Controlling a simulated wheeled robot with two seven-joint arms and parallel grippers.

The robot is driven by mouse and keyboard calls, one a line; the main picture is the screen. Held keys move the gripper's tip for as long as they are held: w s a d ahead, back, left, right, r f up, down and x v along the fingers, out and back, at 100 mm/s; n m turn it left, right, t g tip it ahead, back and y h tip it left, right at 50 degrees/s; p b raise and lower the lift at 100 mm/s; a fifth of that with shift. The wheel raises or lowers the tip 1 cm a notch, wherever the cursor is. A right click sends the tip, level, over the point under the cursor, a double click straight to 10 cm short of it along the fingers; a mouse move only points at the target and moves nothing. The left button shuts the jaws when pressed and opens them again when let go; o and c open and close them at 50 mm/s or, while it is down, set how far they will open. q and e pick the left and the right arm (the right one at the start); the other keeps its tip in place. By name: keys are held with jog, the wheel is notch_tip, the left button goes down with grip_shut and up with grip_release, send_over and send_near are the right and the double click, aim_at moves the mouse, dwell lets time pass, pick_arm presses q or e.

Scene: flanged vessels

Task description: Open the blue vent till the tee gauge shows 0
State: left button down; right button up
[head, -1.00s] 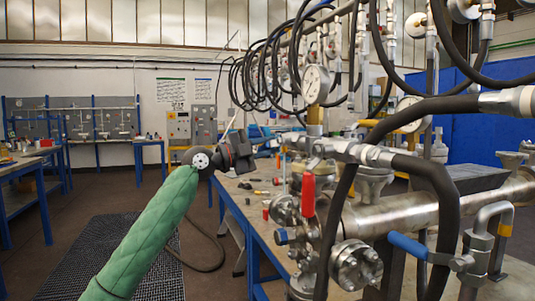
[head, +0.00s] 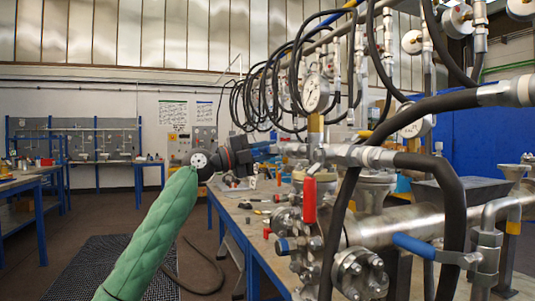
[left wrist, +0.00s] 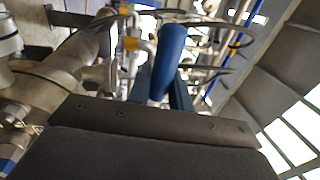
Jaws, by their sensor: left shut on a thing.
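The blue vent lever (head: 262,148) sticks out to the left of the tee fitting, below the round white tee gauge (head: 315,93). The gauge stands on a brass stem; its needle is too small to read. My left gripper (head: 250,152) comes in from the left at the lever and is shut on it. In the left wrist view the blue lever (left wrist: 172,48) stands out between the dark fingers (left wrist: 180,95). The fingers hide part of it. My right gripper is not in view.
A red lever (head: 310,200) hangs below the tee. Another blue lever (head: 412,245) is at lower right, by steel flanged vessels (head: 400,225). Thick black hoses (head: 450,190) cross the right side. A workbench (head: 240,205) with loose parts stands below the gripper. Floor at left is open.

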pick_arm(q)
jog(key=c, duration=1.3)
grip_release()
jog(key=shift+a, duration=0.1)
jog(key=shift+s+a+f, duration=0.15)
jog(key=shift+s+a, duration=0.1)
jog(key=shift+a, duration=0.35)
jog(key=p+v, duration=0.1)
jog(key=v, duration=0.5)
jog(key=shift+a+f, duration=0.1)
